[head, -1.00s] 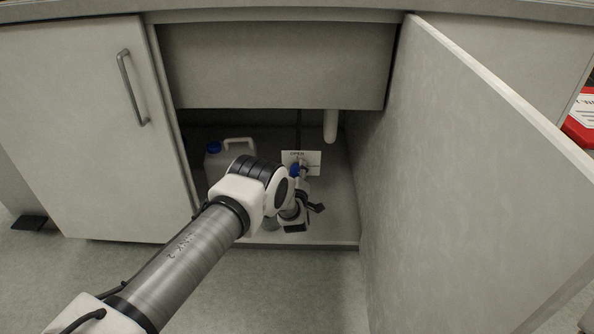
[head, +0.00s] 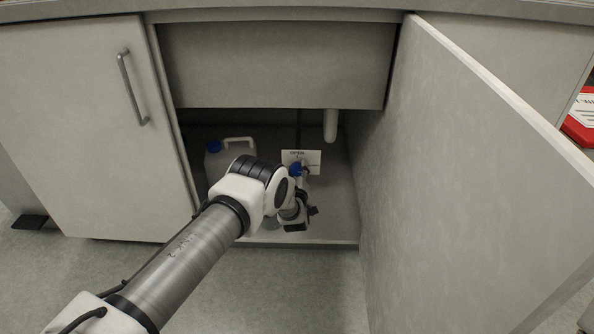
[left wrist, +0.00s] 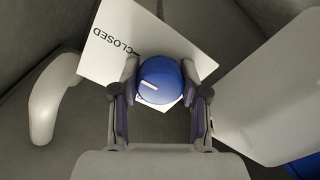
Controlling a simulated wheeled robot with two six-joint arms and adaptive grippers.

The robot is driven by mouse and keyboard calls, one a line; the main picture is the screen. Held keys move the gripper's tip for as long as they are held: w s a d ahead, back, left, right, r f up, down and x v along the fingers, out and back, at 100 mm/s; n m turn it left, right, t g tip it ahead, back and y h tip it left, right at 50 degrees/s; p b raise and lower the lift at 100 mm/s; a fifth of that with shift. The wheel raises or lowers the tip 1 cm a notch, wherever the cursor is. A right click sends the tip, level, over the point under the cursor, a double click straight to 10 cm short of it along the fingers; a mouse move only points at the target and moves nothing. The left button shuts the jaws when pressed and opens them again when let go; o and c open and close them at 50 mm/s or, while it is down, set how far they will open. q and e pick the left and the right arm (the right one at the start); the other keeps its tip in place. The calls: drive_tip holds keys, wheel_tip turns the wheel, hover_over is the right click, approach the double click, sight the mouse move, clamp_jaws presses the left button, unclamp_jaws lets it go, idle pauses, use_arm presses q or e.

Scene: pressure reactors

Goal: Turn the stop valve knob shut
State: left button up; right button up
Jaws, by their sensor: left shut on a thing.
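The blue stop valve knob (left wrist: 161,79) is in the middle of the left wrist view, with a white mark on its left part. In the head view the knob (head: 296,169) is small and partly covered by my arm. A white plate (left wrist: 110,50) behind it reads CLOSED in the wrist view; in the head view the plate (head: 313,156) shows OPEN at its top. The knob's white mark points left, below the word CLOSED. My left gripper (left wrist: 160,88) is shut on the knob, one finger on each side. My right gripper is not in view.
A white canister (head: 214,166) with a blue cap stands left in the cabinet. A white pipe (head: 330,127) hangs at the back right. The open cabinet door (head: 470,180) stands to the right, and a panel (head: 280,65) hangs above the opening.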

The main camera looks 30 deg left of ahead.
use_arm(q)
drive_tip(key=o, duration=1.2)
drive_tip(key=shift+c, duration=0.2)
drive_tip(key=v, duration=1.2)
